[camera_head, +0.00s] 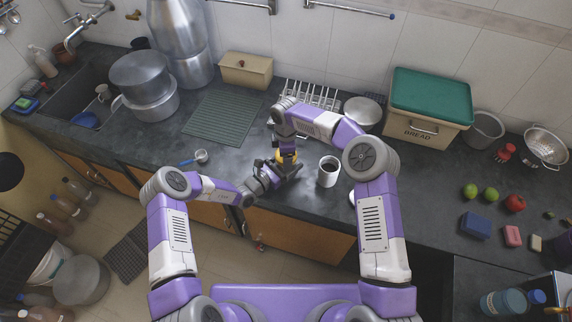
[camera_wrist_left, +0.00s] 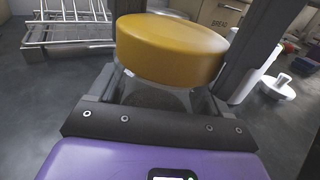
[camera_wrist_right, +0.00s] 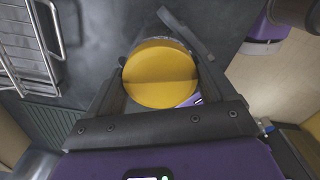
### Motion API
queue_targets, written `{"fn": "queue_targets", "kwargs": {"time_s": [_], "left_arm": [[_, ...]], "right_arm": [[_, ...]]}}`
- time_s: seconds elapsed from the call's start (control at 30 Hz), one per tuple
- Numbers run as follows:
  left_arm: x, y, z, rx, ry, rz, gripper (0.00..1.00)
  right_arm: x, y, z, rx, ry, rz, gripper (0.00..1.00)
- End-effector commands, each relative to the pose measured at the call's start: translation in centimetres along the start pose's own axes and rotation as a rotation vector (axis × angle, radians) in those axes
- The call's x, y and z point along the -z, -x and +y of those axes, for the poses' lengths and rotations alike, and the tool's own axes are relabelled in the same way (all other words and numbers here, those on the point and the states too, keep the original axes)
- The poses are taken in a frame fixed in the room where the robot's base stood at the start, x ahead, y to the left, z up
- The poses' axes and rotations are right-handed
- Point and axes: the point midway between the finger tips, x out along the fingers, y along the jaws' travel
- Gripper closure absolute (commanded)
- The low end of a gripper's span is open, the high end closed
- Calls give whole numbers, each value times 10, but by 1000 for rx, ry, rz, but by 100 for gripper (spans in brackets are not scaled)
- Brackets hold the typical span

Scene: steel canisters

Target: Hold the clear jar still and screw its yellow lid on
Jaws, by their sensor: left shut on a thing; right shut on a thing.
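The yellow lid (camera_head: 287,157) sits on top of the clear jar (camera_wrist_left: 155,92), near the counter's front edge. My left gripper (camera_head: 277,173) comes in low from the left and is shut on the jar below the lid. My right gripper (camera_head: 287,150) reaches down from above and is shut on the lid, whose round top (camera_wrist_right: 160,75) shows between its fingers in the right wrist view. The jar is mostly hidden by the grippers in the head view.
A small metal scoop (camera_head: 200,156) lies to the left. A wire rack (camera_head: 312,95), a green ribbed mat (camera_head: 222,117) and a bread box (camera_head: 428,108) are behind. The counter between scoop and grippers is clear.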

Motion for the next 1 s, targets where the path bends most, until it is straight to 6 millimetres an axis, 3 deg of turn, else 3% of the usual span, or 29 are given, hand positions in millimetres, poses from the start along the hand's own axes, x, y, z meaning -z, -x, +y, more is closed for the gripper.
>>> {"fn": "queue_targets", "kwargs": {"time_s": [0.07, 0.1, 0.2, 0.47, 0.8, 1.0], "left_arm": [[0, 0, 1, 0, -2, 2, 100], [0, 0, 1, 0, -2, 2, 100], [0, 0, 1, -1, -2, 2, 100], [0, 0, 0, -1, -1, 1, 100], [0, 0, 0, 0, -1, 1, 100], [0, 0, 0, 0, -1, 0, 100]], "right_arm": [[0, 0, -1, 3, 5, -2, 53], [0, 0, -1, 3, 6, -2, 13], [0, 0, -1, 2, 4, -1, 0], [0, 2, 0, 0, 1, 0, 0], [0, 42, 0, -1, 0, -1, 0], [0, 45, 0, 1, 1, 0, 0]]}}
